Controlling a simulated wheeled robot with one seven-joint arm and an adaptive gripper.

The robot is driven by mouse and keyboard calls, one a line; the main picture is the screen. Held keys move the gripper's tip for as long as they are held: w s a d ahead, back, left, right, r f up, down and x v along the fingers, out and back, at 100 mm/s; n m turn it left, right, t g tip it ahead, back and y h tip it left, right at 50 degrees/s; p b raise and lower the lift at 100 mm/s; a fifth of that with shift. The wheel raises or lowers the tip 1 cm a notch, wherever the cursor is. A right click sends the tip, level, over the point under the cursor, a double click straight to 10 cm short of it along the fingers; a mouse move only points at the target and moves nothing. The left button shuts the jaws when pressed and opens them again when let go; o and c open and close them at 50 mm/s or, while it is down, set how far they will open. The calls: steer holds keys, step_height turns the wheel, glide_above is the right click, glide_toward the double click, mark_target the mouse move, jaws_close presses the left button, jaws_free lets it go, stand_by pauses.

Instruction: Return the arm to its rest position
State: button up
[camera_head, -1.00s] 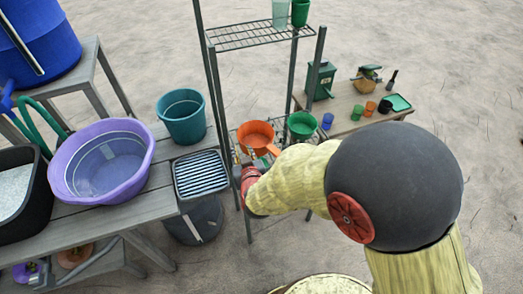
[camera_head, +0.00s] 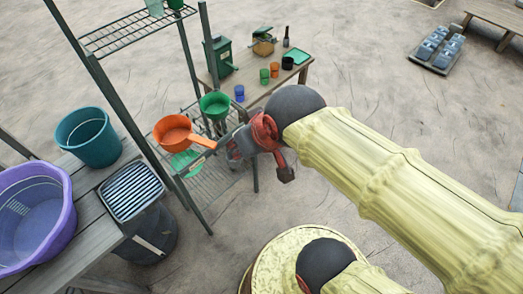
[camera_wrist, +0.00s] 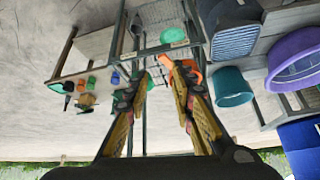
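My gripper (camera_head: 236,146) is at the end of my yellow arm, just right of the orange long-handled pot (camera_head: 172,131) in the head view. The pot's handle points toward the gripper and overlaps it in the picture; whether they touch I cannot tell. In the wrist view my gripper (camera_wrist: 155,80) has its two fingers spread apart, with nothing held between them. Part of the orange pot (camera_wrist: 164,62) shows beyond the right finger there.
The metal rack (camera_head: 130,32) stands close to my gripper, with a green container (camera_head: 214,104) beside the pot. A wooden table (camera_head: 265,90) with cups is behind. A purple basin (camera_head: 35,215) and teal bucket (camera_head: 89,137) are at left. The ground at right is mostly open.

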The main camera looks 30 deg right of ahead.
steer(key=shift+m+g+h, duration=0.3)
steer(key=shift+g, duration=0.1)
steer(key=s, duration=0.1)
steer(key=s+d, duration=0.2)
steer(key=s, duration=0.1)
steer(key=shift+s+d+r, duration=0.1)
steer(key=shift+d+r, duration=0.05)
steer(key=shift+r, duration=0.1)
